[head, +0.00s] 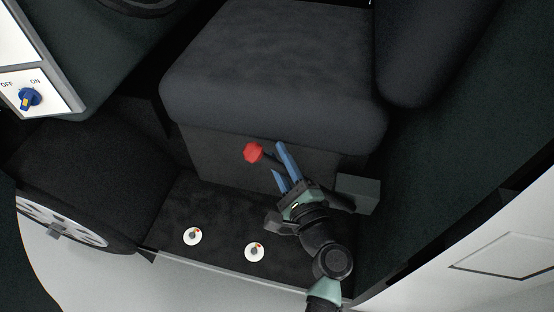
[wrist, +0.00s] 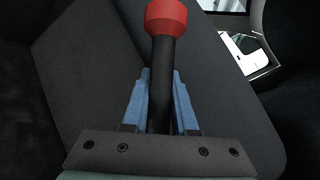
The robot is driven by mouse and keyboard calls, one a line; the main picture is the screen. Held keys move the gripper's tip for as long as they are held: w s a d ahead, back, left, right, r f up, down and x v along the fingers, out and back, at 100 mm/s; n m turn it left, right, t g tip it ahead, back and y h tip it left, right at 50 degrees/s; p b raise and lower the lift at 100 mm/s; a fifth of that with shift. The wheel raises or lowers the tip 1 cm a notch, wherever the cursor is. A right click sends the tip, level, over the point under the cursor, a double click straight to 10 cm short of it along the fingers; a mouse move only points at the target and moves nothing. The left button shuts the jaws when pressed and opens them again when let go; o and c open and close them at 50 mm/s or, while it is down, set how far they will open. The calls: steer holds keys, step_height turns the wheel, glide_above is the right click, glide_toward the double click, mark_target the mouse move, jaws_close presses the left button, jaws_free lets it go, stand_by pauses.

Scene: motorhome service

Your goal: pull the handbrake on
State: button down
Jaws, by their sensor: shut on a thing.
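The handbrake is a black lever (wrist: 161,75) with a red knob (head: 254,152) at its end, beside the seat base. The red knob also shows at the top of the wrist view (wrist: 166,17). My gripper (head: 280,164) has its two blue fingers on either side of the lever, below the knob. In the wrist view the fingers (wrist: 161,88) are shut on the black shaft. The lever slants up to the left in the head view.
The dark seat (head: 270,75) is just above and behind the lever. A blue OFF/ON switch (head: 30,97) is at the far left, above a wheel (head: 60,222).

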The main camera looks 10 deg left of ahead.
steer(key=shift+w+d+r, duration=0.1)
steer(key=shift+w+r, duration=0.05)
steer(key=shift+r, duration=0.3)
steer(key=c, duration=0.8)
jaws_free()
steer(key=shift+o, duration=0.5)
steer(key=shift+f, duration=0.25)
steer(key=r+v, duration=0.1)
steer(key=v, duration=1.2)
steer(key=shift+f+b, duration=0.3)
steer(key=shift+f, duration=0.15)
